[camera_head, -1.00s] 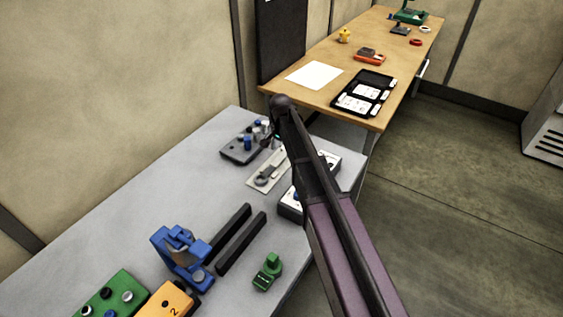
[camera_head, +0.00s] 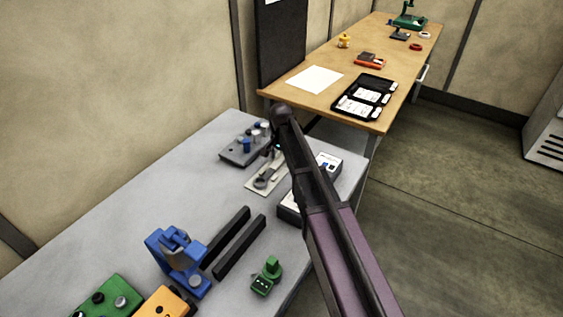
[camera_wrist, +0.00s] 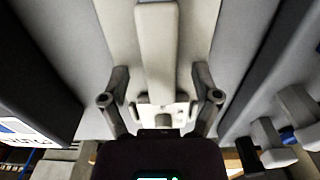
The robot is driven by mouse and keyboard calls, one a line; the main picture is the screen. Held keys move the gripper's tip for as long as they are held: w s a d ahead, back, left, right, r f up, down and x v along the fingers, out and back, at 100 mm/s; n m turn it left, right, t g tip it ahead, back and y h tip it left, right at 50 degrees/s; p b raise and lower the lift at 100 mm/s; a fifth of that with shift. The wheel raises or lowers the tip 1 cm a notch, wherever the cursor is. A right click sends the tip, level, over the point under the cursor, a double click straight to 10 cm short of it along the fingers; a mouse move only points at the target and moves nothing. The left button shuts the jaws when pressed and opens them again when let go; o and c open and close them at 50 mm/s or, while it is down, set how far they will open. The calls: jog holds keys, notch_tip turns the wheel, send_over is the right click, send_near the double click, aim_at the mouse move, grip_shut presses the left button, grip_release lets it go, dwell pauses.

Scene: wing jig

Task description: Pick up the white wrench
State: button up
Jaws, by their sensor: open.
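A pale, whitish-grey wrench (camera_head: 264,181) with a ring-shaped end lies on a cream plate (camera_head: 252,190) on the grey bench, partly hidden by my arm. In the wrist view a pale bar (camera_wrist: 156,50), which looks like the wrench's handle, runs along the cream plate (camera_wrist: 197,30). My gripper (camera_wrist: 161,82) is open, with one finger on each side of the bar's line and nothing between them that I can see held. In the head view my gripper (camera_head: 275,148) is small and dark above the plate's far end. Whether it touches the wrench cannot be told.
A grey block with knobs (camera_head: 246,150) is left of the plate, and a white-topped dark box (camera_head: 292,207) is right, partly behind my arm. Dark rails (camera_head: 240,246), a blue clamp (camera_head: 180,262) and a green part (camera_head: 267,276) are nearer. The bench's left side is clear.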

aim_at(281, 159)
grip_shut()
jog(key=shift+r, duration=0.2)
dwell(0.3)
notch_tip(281, 159, up, 10)
jog(key=p, duration=1)
jog(key=shift+f, duration=0.2)
dwell(0.4)
